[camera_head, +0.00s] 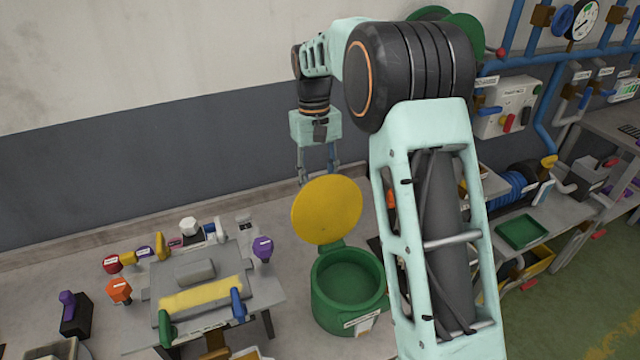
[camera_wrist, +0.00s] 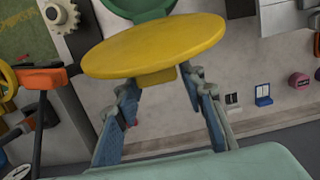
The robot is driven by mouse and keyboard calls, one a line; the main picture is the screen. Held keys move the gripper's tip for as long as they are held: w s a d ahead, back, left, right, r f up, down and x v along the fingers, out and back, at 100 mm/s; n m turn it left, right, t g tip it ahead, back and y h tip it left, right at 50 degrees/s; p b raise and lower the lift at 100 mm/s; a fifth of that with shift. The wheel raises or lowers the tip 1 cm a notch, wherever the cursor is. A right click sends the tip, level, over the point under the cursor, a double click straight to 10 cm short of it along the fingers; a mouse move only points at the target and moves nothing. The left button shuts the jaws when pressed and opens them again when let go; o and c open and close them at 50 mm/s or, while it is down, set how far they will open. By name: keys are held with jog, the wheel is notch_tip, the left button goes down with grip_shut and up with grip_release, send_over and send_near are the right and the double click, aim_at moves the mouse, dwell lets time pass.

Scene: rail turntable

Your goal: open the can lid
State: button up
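Gaps seem to show beside the tab; contact is hard to tell. Part of the can (camera_wrist: 135,8) shows behind the lid.
A small workbench (camera_head: 265,290) with several coloured knobs and a yellow-topped roller stands left of the can. A grey wall (camera_head: 150,165) rises close behind my gripper. On the right are shelves with a green tray (camera_head: 522,232) and blue pipes (camera_head: 515,25).

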jog(key=shift+o, duration=1)
notch_tip(320, 180, up, 12)
jog(key=w, duration=0.1)
jog(key=shift+w+a, duration=0.2)
jog(key=shift+a, duration=0.1)
